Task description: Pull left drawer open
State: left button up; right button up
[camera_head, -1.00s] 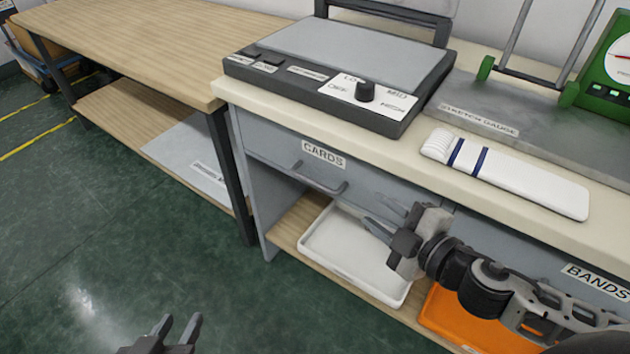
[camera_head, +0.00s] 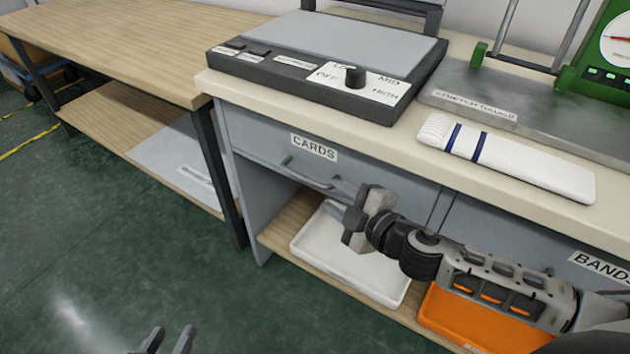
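The left drawer (camera_head: 262,140) is a grey front labelled CARDS under the cream worktop, and it looks shut. Its grey bar handle (camera_head: 303,177) runs across the front below the label. My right gripper (camera_head: 334,193) comes in from the right, its fingers apart and pointing left at the right end of the handle. Whether the fingers touch or straddle the bar cannot be told. My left gripper (camera_head: 168,341) shows only its fingertips at the bottom edge, apart and empty, over the floor.
A white tray (camera_head: 385,290) and an orange tray (camera_head: 450,325) sit on the low shelf beneath. The BANDS drawer (camera_head: 520,232) is to the right, partly behind my arm. A wooden table (camera_head: 150,50) stands at left. The green floor in front is clear.

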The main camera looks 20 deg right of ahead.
aim_at(319, 187)
jog(key=x, duration=0.7)
jog(key=shift+w, duration=0.1)
jog(key=shift+a, duration=0.1)
grip_shut()
